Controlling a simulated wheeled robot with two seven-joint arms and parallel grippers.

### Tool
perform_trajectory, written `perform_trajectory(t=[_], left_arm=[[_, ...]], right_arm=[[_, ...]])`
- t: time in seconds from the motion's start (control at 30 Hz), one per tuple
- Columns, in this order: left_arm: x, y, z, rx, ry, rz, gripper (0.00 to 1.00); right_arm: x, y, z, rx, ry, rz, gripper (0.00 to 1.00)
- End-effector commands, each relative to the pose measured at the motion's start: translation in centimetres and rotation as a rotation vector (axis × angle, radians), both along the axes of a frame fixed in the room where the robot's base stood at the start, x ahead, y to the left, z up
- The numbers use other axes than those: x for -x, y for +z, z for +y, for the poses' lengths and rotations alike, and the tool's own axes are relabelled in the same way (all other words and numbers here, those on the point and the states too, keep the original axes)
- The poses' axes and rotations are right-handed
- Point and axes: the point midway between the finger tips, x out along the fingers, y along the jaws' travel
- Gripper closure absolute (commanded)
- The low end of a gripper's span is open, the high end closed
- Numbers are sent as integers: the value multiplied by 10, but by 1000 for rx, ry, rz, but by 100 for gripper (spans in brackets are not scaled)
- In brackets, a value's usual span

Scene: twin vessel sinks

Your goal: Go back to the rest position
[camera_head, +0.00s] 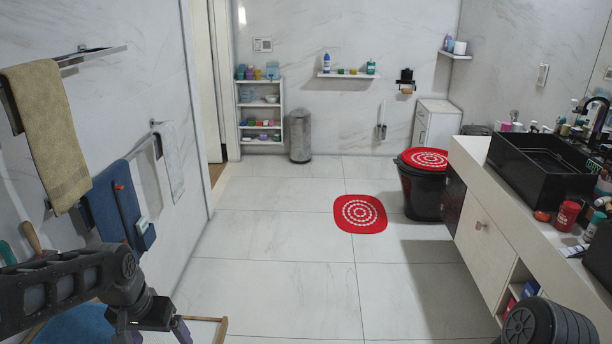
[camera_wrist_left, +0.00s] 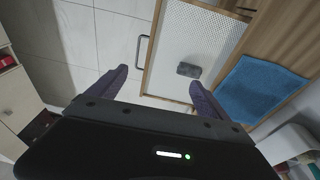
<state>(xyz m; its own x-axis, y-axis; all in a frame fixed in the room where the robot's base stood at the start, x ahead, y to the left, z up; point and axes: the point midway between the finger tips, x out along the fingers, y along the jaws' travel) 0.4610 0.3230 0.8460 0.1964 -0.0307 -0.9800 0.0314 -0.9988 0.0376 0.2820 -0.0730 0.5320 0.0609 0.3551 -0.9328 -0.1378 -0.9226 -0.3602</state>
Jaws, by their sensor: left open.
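My left gripper (camera_head: 156,333) is at the lower left of the head view, with its purple-grey fingers pointing down. In the left wrist view my left gripper (camera_wrist_left: 158,80) has its two fingers spread apart with nothing between them. Beyond the fingers lies a white tray with a wooden frame (camera_wrist_left: 184,22), and a small dark grey block (camera_wrist_left: 188,70) rests on it. A part of my right arm shows at the lower right of the head view; my right gripper is out of view.
A long counter (camera_head: 478,165) with black vessel sinks (camera_head: 535,165) runs along the right. A black toilet (camera_head: 425,195) with a red cover stands ahead. A red round-patterned mat (camera_head: 360,214) lies on open tiled floor. Towels (camera_head: 48,135) hang on the left wall.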

Motion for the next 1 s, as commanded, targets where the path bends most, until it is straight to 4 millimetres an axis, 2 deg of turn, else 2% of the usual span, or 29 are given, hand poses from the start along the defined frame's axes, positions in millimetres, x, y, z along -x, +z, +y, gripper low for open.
perform_trajectory(t=[0.13, 0.23, 0.37, 0.47, 0.5, 0.57, 0.6, 0.7, 0.8, 1.0], left_arm=[[-21, -16, -18, 41, 4, -92, 11], [-35, -40, -36, 81, 8, -148, 11], [-45, -91, -70, 149, 18, -200, 11], [-42, -145, -104, 208, 38, -221, 11], [-36, -171, -119, 232, 48, -221, 11], [-22, -212, -141, 264, 68, -211, 11], [-9, -237, -154, 280, 81, -199, 11], [25, -289, -181, 307, 108, -156, 11], [58, -324, -200, 319, 119, -107, 11], [115, -369, -224, 332, 117, 5, 11]], right_arm=[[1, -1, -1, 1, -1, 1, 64], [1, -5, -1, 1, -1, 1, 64], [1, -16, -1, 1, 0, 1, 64], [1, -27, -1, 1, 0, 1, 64], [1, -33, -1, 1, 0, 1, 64], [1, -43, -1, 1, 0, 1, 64], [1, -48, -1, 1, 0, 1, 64], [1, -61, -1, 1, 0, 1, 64], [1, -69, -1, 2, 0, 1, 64], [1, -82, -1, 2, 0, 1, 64]])
